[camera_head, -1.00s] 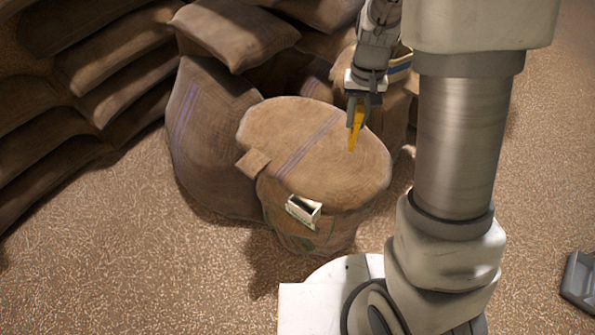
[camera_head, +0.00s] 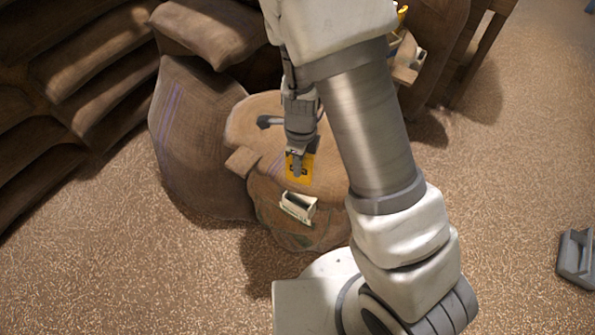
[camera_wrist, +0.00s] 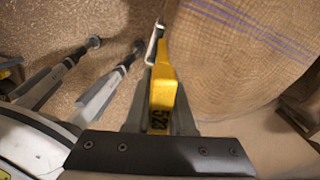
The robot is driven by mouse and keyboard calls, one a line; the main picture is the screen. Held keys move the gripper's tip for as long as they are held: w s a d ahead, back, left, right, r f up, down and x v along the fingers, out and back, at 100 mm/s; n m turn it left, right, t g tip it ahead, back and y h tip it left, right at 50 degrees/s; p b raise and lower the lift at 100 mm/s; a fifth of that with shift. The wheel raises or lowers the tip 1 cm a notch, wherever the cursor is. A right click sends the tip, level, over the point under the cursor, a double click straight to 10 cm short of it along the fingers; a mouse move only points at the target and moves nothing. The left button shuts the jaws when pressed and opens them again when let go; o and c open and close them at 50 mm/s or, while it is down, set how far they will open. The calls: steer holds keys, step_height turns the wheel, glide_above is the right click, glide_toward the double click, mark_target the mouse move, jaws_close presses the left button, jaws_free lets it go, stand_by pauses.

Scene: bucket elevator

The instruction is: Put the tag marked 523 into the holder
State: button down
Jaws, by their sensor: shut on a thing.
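My gripper (camera_head: 298,172) is shut on a yellow tag (camera_head: 306,162) and holds it above the front part of a sack's top. In the wrist view the yellow tag (camera_wrist: 162,88) shows the dark digits 523 at its near end, between the fingers. The holder (camera_head: 298,206) is a small whitish open box on the front side of the sack, just below the tag in the head view. In the wrist view a pale edge, probably of the holder (camera_wrist: 154,45), shows beside the tag's far end. I cannot tell whether they touch.
The burlap sack (camera_head: 247,118) stands upright with a flap at its left. More sacks (camera_head: 190,140) stand and lie behind and to the left. A grey object (camera_head: 577,255) lies on the grainy floor at the right. The floor in front is clear.

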step_height(320, 180, down, 8)
steer(key=s+m+b, duration=0.1)
steer(key=m+b, duration=0.1)
steer(key=b, duration=0.4)
steer(key=shift+a+f+m+b, duration=0.2)
steer(key=shift+m+b, duration=0.1)
steer(key=shift+m, duration=0.1)
stand_by(0.9)
steer(key=shift+f, duration=0.2)
steer(key=shift+f+b, duration=0.45)
steer(key=shift+f, duration=0.3)
steer(key=shift+f, duration=0.35)
steer(key=shift+f+b, duration=0.85)
